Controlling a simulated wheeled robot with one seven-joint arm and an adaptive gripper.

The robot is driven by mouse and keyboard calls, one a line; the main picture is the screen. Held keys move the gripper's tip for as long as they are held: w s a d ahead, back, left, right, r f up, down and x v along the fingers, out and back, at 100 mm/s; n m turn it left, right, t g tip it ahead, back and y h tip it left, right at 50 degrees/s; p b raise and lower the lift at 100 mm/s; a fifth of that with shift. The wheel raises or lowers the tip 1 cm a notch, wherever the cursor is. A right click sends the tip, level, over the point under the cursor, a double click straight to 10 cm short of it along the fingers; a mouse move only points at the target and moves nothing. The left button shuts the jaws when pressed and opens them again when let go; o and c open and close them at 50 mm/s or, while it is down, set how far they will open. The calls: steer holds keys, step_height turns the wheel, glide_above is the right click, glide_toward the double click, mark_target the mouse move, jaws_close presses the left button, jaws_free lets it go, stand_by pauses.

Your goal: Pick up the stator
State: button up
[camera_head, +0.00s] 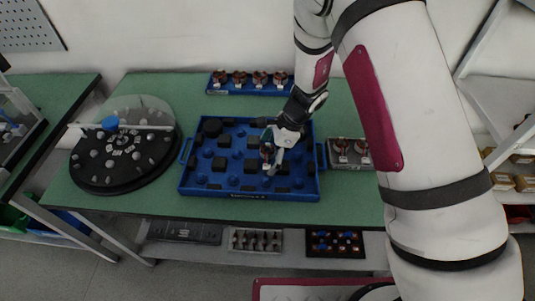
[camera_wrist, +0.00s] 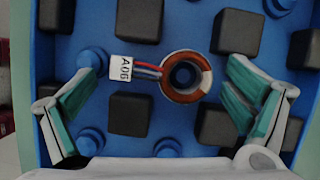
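My gripper (camera_wrist: 160,100) is open, with teal finger pads spread wide and apart from the stator. In the head view my gripper (camera_head: 281,160) is over the right half of the blue tray (camera_head: 250,196), and the reddish stator (camera_head: 267,152) shows just beside it, partly hidden.
Black blocks and blue pegs stand around the stator in the tray. A blue rack (camera_head: 248,91) with several stators is behind. A grey tray (camera_head: 349,163) with more stators stands at right. A round black turntable (camera_head: 125,178) is at left on the green table (camera_head: 150,204).

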steer(key=c, duration=0.9)
steer(key=shift+r, duration=0.1)
steer(key=shift+c, duration=0.2)
